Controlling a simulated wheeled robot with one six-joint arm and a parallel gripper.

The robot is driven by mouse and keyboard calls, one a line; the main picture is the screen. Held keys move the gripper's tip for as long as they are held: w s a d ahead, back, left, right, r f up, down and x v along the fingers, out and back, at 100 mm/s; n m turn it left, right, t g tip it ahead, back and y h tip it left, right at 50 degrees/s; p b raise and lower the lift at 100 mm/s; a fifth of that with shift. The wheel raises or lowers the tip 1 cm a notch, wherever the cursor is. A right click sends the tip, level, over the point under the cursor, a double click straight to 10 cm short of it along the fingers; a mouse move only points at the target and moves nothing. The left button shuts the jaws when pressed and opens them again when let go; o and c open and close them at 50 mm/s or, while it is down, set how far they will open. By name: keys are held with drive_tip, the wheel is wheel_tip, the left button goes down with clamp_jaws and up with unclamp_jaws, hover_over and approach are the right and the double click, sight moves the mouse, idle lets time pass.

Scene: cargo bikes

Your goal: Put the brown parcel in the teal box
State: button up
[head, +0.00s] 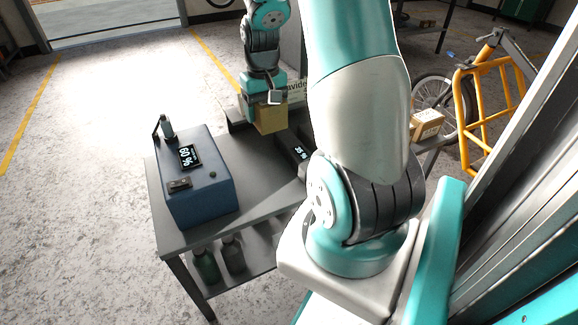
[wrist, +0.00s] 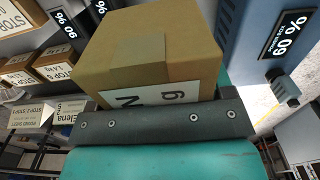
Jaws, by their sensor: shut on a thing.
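The brown parcel (head: 271,119) is a cardboard cube held in my gripper (head: 264,101), above the far part of the grey table in the head view. In the wrist view the parcel (wrist: 150,58) fills the upper middle, with tape on one face and a white label partly covered by the dark jaw of my gripper (wrist: 155,121). My gripper is shut on it. I cannot make out a teal box for certain in either view.
A blue unit reading 60 % (head: 198,178) stands on the grey table (head: 175,238). A dark unit (head: 294,150) sits near the parcel. Another carton (head: 426,125) is by a yellow-framed bike (head: 490,95). The wrist view shows labelled cartons (wrist: 50,62) at left. The floor at left is clear.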

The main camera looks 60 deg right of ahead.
sight(272, 178)
wheel_tip(272, 178, down, 20)
drive_tip(key=b, duration=0.5)
drive_tip(key=shift+s+d+r+b, duration=0.15)
drive_tip(key=shift+b, duration=0.2)
drive_tip(key=o, duration=1.3)
drive_tip(key=shift+f, duration=0.2)
drive_tip(key=shift+r, duration=0.15)
